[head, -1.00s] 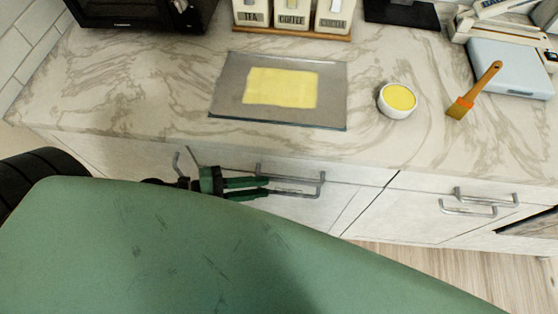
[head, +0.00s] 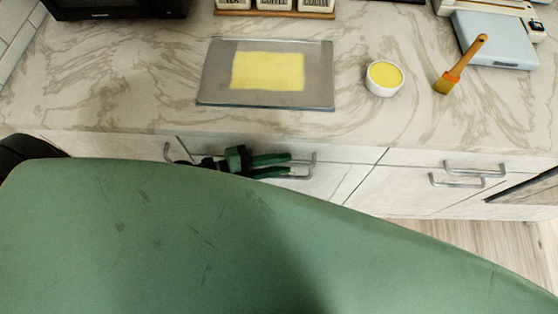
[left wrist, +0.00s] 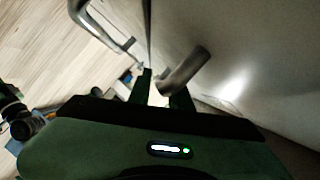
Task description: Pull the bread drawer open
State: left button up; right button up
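A drawer front with a bar handle (head: 313,160) is under the counter's front edge. No label shows which drawer is the bread drawer. My left gripper (head: 290,165) is at this handle, its two green fingers apart and overlapping the bar in the head view. In the left wrist view a metal handle (left wrist: 185,70) crosses in front of the gap between the finger ends of my left gripper (left wrist: 160,90). I cannot tell whether the fingers touch it. The drawer looks closed. My right gripper is not in view.
The counter holds a tray with a yellow sheet (head: 268,70), a white bowl (head: 384,88), a brush (head: 460,66) and a pale blue device (head: 495,45). More handles (head: 470,180) are at the right. Wooden floor (head: 480,245) shows at the lower right.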

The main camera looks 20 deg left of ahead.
pick_arm(q)
grip_shut()
dwell(1.3)
